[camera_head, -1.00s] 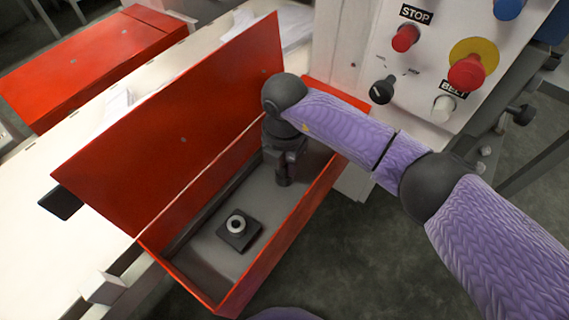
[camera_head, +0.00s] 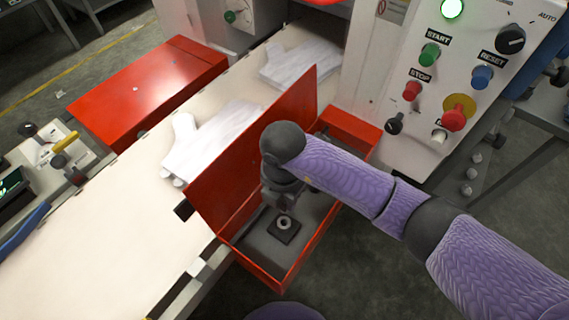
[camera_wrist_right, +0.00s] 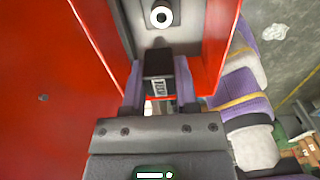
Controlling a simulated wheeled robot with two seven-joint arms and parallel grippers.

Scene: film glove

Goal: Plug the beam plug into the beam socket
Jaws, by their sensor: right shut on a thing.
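The beam socket (camera_head: 285,224) is a light ring on a dark square base on the floor of the open red box. It also shows at the top of the right wrist view (camera_wrist_right: 161,16). My right gripper (camera_head: 286,203) is inside the box, just behind the socket in the head view. In the right wrist view the gripper (camera_wrist_right: 160,92) is shut on the beam plug (camera_wrist_right: 158,66), a black block with a small printed label. A gap shows between plug and socket there. The plug's front end is hard to make out. My left gripper is out of view.
The box's raised red lid (camera_head: 250,150) stands left of my arm, and its right wall (camera_head: 315,248) is close by. White gloves (camera_head: 212,135) lie on the pale belt (camera_head: 95,235). A button panel (camera_head: 450,80) stands at the right.

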